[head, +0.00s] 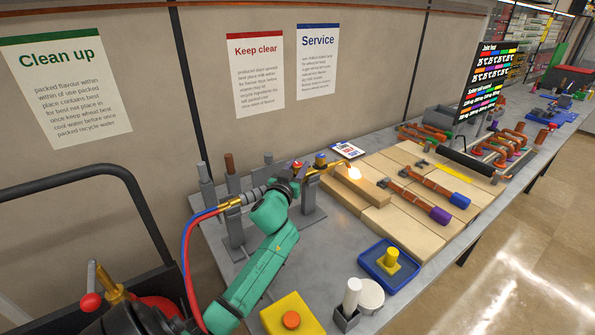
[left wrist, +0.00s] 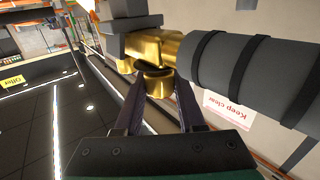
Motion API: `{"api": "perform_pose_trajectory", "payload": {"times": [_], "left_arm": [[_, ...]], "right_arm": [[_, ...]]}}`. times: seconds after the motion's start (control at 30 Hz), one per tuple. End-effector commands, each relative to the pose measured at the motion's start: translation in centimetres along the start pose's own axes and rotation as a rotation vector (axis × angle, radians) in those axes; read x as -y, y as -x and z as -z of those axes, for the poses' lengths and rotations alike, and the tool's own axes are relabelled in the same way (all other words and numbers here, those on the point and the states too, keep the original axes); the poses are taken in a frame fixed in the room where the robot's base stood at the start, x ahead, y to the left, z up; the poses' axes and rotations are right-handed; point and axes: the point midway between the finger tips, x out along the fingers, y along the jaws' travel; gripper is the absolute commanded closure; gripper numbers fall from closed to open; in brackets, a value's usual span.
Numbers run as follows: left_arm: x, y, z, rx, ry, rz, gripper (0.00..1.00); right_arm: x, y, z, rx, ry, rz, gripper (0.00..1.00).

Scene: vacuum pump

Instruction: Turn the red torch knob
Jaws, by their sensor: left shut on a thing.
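The torch (head: 254,193) has a grey handle, brass fittings and a red and a blue hose. Its brass nozzle (head: 320,163) points right with a bright flame (head: 353,172) near its tip. A small red knob (head: 298,164) shows at the torch's brass part, just above my left gripper (head: 292,180). In the left wrist view the fingers of my left gripper (left wrist: 157,95) are shut on a short brass stub (left wrist: 155,82) under the torch's brass body (left wrist: 155,47). No red shows on that stub from there. My right gripper is out of view.
A blue tray (head: 370,262), a white cylinder (head: 352,294) and a yellow box with an orange button (head: 291,320) sit at the front. Another red knob (head: 90,302) is on a brass valve lower left.

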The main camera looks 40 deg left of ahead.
Motion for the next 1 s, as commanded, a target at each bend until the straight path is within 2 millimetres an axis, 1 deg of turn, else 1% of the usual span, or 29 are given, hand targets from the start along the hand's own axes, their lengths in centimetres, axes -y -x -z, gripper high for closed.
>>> {"api": "perform_pose_trajectory", "payload": {"times": [0.03, 0.13, 0.2, 0.3, 0.47, 0.5, 0.57, 0.6, 0.87, 1.0], "left_arm": [[-0.2, 0.0, -0.6, -0.008, 0.010, 0.035, 1.00], [-0.1, 0.0, -0.5, -0.006, 0.006, 0.103, 1.00], [0.0, 0.0, -0.2, -0.004, 0.004, 0.128, 1.00], [0.0, 0.1, 0.1, -0.002, 0.001, 0.137, 1.00], [0.0, 0.1, 0.1, -0.001, 0.000, 0.136, 1.00], [0.0, 0.1, 0.1, -0.001, 0.000, 0.135, 0.58], [0.0, 0.1, 0.1, -0.001, 0.000, 0.135, 0.35], [0.0, 0.1, 0.1, -0.001, 0.000, 0.135, 0.31], [0.0, 0.1, 0.1, 0.000, 0.000, 0.135, 0.31], [-0.1, 0.9, -0.1, 0.001, -0.001, 0.135, 0.31]], "right_arm": [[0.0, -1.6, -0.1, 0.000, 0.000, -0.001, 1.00], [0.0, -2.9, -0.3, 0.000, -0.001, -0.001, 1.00], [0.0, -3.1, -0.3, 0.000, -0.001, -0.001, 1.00], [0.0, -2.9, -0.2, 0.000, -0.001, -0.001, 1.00], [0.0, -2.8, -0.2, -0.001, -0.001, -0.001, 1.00], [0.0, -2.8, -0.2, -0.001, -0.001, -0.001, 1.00], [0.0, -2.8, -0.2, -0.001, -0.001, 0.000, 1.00], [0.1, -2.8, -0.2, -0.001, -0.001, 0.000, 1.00], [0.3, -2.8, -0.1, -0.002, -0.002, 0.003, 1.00], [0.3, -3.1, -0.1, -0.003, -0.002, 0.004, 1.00]]}}
